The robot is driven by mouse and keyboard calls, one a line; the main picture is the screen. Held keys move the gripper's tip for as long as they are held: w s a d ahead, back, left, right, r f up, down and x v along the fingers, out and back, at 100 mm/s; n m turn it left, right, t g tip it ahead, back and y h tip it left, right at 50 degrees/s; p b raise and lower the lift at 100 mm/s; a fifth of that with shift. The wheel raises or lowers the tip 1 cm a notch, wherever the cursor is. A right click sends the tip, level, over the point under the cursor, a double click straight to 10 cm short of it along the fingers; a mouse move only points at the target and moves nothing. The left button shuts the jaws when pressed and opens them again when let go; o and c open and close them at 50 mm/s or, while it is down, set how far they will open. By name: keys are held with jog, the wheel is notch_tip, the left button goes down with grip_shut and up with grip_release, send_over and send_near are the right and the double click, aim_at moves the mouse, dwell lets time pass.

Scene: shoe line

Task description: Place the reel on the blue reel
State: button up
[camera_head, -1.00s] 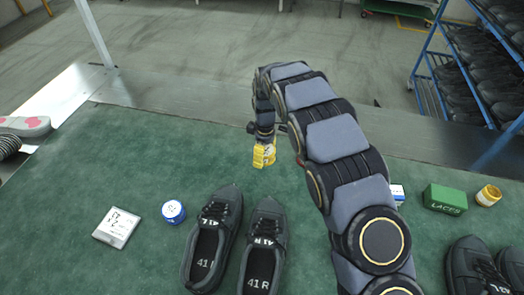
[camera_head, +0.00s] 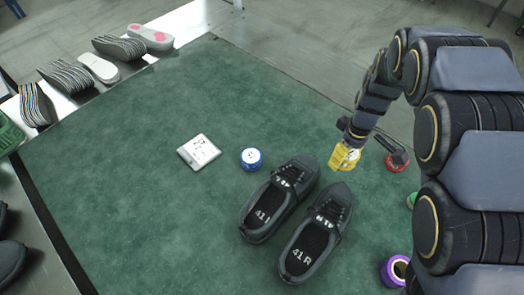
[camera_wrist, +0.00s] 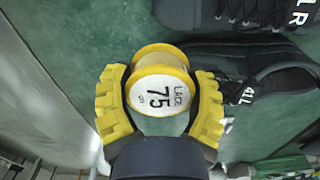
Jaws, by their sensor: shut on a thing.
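My gripper (camera_head: 345,157) has yellow ridged fingers, which also show in the wrist view (camera_wrist: 160,100). It is shut on a yellow reel (camera_wrist: 160,85) with a white label reading "LACE 75". In the head view the held reel is mostly hidden by the fingers. It is above the mat, near the toes of the dark shoes. The blue reel (camera_head: 251,159) stands on the green mat, left of the shoes, with its white-labelled top facing up. Nothing is on it. My gripper is to the right of it, with the shoes' toes near the line between them.
A dark shoe pair, left shoe (camera_head: 279,198) and right shoe (camera_head: 316,232), stands on the green mat (camera_head: 150,220). A white card box (camera_head: 199,152) lies left of the blue reel. A red reel (camera_head: 396,161) and purple reel (camera_head: 395,271) are at right. Insoles (camera_head: 99,68) line the far left.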

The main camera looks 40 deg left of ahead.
jog(key=s+a, duration=0.2)
jog(key=s, duration=0.1)
jog(key=s+a+r, duration=0.1)
jog(key=s+a, duration=0.1)
jog(key=s, duration=0.1)
jog(key=s+a+r, duration=0.1)
jog(key=s+a, duration=0.2)
jog(key=shift+s+a+r, duration=0.1)
jog(key=shift+s, duration=0.25)
jog(key=s+a+r, duration=0.1)
jog(key=s+a, duration=0.2)
jog(key=s, duration=0.4)
send_over(251, 156)
notch_tip(251, 156, down, 10)
jog(key=shift+d+r, duration=0.1)
jog(key=shift+r, duration=0.15)
jog(key=shift+w+f, duration=0.1)
jog(key=shift+f, duration=0.15)
notch_tip(251, 156, down, 3)
